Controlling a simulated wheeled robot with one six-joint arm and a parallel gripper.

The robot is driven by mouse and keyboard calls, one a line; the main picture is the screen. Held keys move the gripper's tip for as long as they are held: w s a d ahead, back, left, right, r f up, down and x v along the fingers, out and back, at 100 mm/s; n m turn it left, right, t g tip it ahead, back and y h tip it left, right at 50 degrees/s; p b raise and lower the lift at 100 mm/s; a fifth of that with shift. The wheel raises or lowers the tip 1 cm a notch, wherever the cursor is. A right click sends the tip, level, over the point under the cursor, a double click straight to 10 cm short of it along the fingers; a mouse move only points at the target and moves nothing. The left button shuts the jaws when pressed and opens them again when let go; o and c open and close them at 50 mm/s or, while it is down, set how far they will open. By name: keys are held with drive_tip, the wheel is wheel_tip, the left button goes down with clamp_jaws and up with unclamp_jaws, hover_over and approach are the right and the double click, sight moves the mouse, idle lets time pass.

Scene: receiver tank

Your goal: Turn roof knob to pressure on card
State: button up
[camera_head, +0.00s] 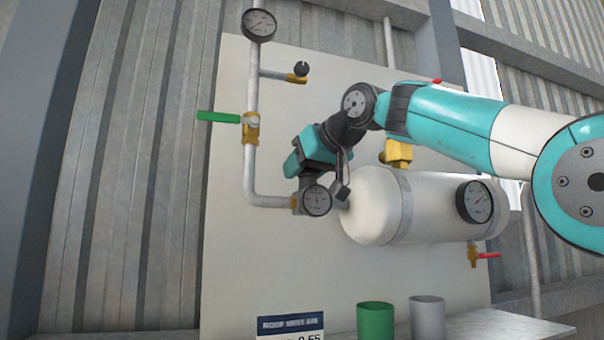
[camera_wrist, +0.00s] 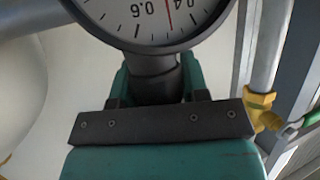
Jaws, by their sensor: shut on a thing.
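My gripper (camera_head: 309,178) points down at the regulator at the foot of the left pipe. In the wrist view my gripper (camera_wrist: 153,84) has its teal jaws on either side of a dark round knob (camera_wrist: 152,66) and is shut on it. The knob is hidden behind the gripper in the head view. A small gauge (camera_head: 317,201) sits beside it; in the wrist view the gauge (camera_wrist: 150,30) is cut off at the top. Its red needle lies between 0.6 and 0.4, nearer 0.4. The blue card (camera_head: 290,328) is cut off below; its number is only partly visible.
A white tank (camera_head: 372,208) with its own gauge (camera_head: 475,201) lies right of the gripper. A green-handled valve (camera_head: 219,117) is on the pipe to the left, with another gauge (camera_head: 259,25) above. A green cup (camera_head: 375,320) and a grey cup (camera_head: 427,317) stand below.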

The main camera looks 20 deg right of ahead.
drive_tip(key=shift+a+f+m+h+b, duration=0.1)
drive_tip(key=shift+f+m+h+b, duration=0.05)
drive_tip(key=shift+m+h+b, duration=0.4)
drive_tip(key=shift+r+m+t+h+p, duration=0.25)
drive_tip(key=shift+m+t+h+p, duration=0.15)
drive_tip(key=shift+m+h, duration=0.55)
drive_tip(key=m+h+p, duration=0.2)
drive_tip(key=p, duration=0.1)
drive_tip(key=shift+d+r+h, duration=0.15)
drive_tip(key=shift+d+h, duration=0.2)
drive_tip(key=shift+h, duration=0.05)
drive_tip(key=shift+d+m+h+p, duration=0.2)
drive_tip(key=shift+m+h+p, duration=0.55)
drive_tip(key=shift+p, duration=0.4)
drive_tip(key=shift+f, duration=0.2)
drive_tip(key=o, duration=0.9)
